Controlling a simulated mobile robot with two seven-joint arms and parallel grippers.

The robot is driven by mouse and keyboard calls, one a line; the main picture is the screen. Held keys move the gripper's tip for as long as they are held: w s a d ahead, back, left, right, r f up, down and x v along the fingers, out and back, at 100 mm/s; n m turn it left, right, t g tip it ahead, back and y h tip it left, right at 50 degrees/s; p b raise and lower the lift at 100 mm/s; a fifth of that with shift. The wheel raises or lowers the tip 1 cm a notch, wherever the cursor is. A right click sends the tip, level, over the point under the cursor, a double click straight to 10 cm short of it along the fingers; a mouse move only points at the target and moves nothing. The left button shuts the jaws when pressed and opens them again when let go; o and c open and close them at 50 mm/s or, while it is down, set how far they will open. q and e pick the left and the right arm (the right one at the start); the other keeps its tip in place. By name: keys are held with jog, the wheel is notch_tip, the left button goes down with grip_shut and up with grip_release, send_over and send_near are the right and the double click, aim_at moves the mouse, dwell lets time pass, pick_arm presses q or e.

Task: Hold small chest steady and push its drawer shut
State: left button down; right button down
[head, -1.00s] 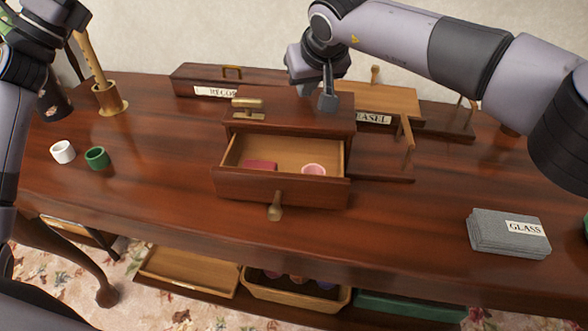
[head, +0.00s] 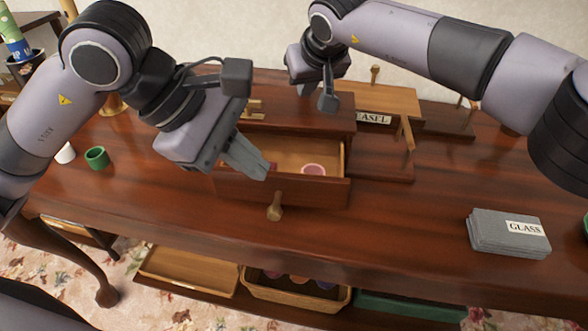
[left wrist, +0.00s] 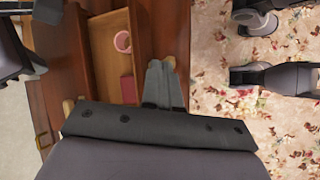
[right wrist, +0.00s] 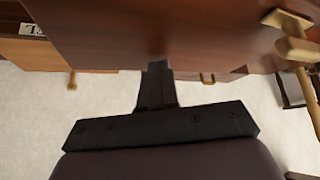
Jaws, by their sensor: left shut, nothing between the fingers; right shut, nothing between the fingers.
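The small dark-wood chest (head: 315,118) stands on the desk. Its drawer (head: 318,190) is pulled out toward the front, with a brass knob (head: 275,207). In the drawer are a pink round cup (head: 313,170) and a red block (left wrist: 128,90). My left gripper (head: 258,168) is shut and empty, over the left part of the drawer, hiding the block in part; contact is unclear.
A green cup (head: 97,157) and a white cup (head: 65,153) stand at left. A stack of grey GLASS boxes (head: 508,235) lies at right. The EASEL box (head: 385,100) stands behind right of the chest. The desk (head: 400,215) in front is mostly clear.

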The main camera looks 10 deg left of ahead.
pick_arm(q)
jog(key=shift+w+a+f+t+y, duration=0.4)
jog(key=shift+f+y, duration=0.35)
jog(key=shift+f, duration=1)
jog(key=shift+w+a+f+t+y, duration=0.4)
jog(key=shift+w+f+y, duration=0.25)
jog(key=shift+f, duration=1.15)
jog(key=shift+w+a+f+t+y, duration=0.35)
jog(key=shift+f+y, duration=0.45)
jog(key=shift+f, duration=0.95)
